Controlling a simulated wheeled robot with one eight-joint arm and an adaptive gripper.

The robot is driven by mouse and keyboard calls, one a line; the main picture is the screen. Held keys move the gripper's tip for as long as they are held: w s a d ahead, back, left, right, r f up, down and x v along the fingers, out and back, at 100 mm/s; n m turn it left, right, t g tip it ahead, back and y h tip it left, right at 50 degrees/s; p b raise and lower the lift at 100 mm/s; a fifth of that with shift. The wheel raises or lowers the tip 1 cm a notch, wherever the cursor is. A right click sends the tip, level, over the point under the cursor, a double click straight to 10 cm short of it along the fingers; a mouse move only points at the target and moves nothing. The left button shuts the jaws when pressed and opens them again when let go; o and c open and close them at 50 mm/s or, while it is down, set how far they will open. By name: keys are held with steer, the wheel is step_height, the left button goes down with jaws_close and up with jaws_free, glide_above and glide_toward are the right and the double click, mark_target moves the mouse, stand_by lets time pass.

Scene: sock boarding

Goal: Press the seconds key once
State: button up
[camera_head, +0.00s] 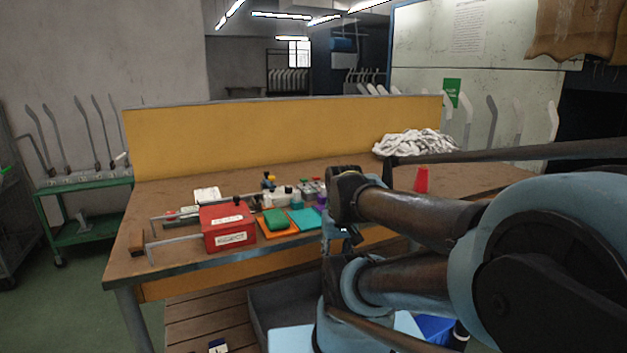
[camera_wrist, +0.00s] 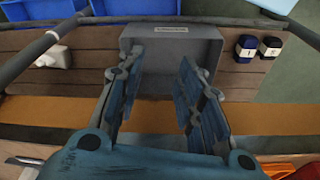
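I cannot make out for certain which thing is the seconds key. In the head view my arm hides much of the area around the gripper.
The grey bin (camera_wrist: 205,45) stands on slats before the bench. On the bench (camera_head: 170,200) are a red box (camera_head: 228,226), a green object (camera_head: 275,219) on an orange tray, a teal pad (camera_head: 305,219), small bottles, a red cup (camera_head: 421,180) and a white sock pile (camera_head: 415,143).

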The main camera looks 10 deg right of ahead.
jaws_close()
steer(key=shift+s, duration=0.1)
stand_by(0.9)
